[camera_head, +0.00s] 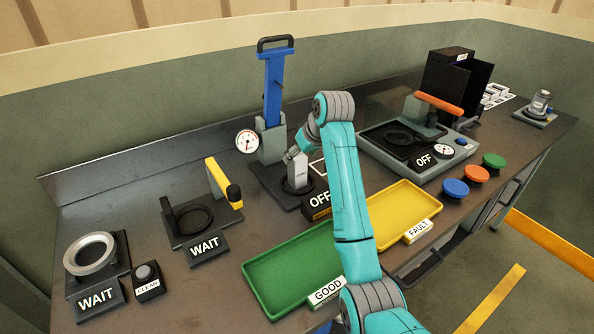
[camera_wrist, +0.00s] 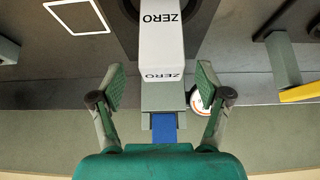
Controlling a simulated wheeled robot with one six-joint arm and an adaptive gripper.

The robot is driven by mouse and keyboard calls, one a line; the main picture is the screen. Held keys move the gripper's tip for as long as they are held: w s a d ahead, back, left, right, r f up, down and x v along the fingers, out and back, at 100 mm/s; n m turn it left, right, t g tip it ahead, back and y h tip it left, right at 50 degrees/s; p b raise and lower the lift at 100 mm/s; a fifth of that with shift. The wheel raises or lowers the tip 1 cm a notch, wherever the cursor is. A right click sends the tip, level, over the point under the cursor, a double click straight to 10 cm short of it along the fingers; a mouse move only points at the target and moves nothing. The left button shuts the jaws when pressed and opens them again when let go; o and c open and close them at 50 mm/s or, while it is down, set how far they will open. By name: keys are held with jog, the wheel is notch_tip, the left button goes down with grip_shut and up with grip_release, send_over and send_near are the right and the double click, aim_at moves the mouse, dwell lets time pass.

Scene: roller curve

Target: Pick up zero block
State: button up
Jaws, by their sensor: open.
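The zero block is a pale upright block (camera_head: 298,174) on the dark base (camera_head: 272,178) of the blue-handled press. In the wrist view it is the white block (camera_wrist: 161,42) marked ZERO on two faces. My gripper (camera_head: 292,154) is beside the block's upper part. In the wrist view my gripper (camera_wrist: 161,85) is open, with one finger on each side of the block's near end and a gap at both sides. The arm hides part of the bench around the block in the head view.
The blue press lever (camera_head: 273,85) stands behind the block, with a dial gauge (camera_head: 247,141) at its left. An OFF sign (camera_head: 319,201) is close in front. The green tray (camera_head: 280,272) and yellow tray (camera_head: 412,208) lie nearer the bench edge. An orange-handled device (camera_head: 438,103) stands right.

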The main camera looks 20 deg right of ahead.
jog(key=shift+x, duration=2.4)
jog(key=shift+w+a+r, duration=0.1)
jog(key=shift+r, duration=0.1)
grip_shut()
